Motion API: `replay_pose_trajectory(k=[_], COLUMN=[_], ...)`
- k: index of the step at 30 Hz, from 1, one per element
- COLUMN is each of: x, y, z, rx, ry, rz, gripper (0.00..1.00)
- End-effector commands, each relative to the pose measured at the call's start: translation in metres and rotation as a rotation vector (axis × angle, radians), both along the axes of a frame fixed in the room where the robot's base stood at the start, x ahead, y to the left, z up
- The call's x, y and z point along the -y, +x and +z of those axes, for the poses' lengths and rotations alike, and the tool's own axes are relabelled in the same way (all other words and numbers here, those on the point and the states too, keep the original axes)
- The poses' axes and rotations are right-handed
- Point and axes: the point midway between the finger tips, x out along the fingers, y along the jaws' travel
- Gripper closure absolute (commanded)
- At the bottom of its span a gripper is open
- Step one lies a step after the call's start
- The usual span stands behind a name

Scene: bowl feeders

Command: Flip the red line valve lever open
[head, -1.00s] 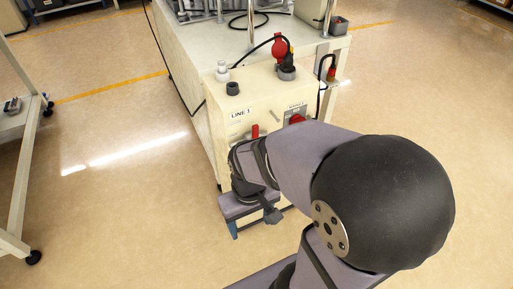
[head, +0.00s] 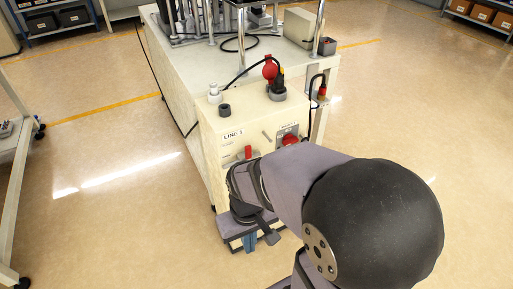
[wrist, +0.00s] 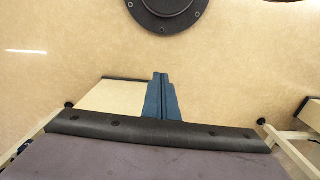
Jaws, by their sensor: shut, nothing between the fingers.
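The red valve lever (head: 248,153) stands upright on the front panel of the cream cabinet, below the "LINE 1" label (head: 233,135). My wrist hides the area just under it. My gripper (head: 249,242) is below and in front of the panel, apart from the lever, its blue fingers pointing down. In the wrist view, the blue fingers (wrist: 162,97) are together with nothing between them. The lever cannot be made out in the wrist view.
A red rotary knob (head: 290,140) sits right of the lever, close to my arm. A red-capped connector (head: 270,70) with a black cable and a dark knob (head: 224,109) stand on the cabinet top. The floor (head: 110,215) to the left is clear.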

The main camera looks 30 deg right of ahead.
Motion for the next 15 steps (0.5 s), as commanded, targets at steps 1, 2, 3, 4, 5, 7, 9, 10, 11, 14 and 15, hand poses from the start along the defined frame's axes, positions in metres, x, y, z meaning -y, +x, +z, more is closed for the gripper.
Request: replay_pose_trajectory(k=[1, 2, 3, 4, 5, 7, 9, 10, 11, 14, 15], x=[0.006, 0.01, 0.016, 0.021, 0.026, 0.038, 0.051, 0.058, 0.065, 0.091, 0.102], y=[-0.002, -0.003, -0.007, -0.01, -0.014, -0.025, -0.034, -0.035, -0.036, -0.026, -0.02], z=[0.007, 0.008, 0.01, 0.011, 0.012, 0.013, 0.015, 0.017, 0.019, 0.024, 0.025], rx=[-0.009, -0.017, -0.033, -0.048, -0.065, -0.115, -0.161, -0.177, -0.19, -0.206, -0.207], ry=[0.0, 0.001, 0.002, 0.004, 0.007, 0.017, 0.03, 0.035, 0.041, 0.068, 0.082], rz=[-0.029, -0.048, -0.077, -0.101, -0.126, -0.195, -0.271, -0.305, -0.339, -0.464, -0.517], gripper=[1.0, 1.0, 1.0, 1.0, 1.0, 1.0, 1.0, 1.0, 1.0, 1.0, 1.0])
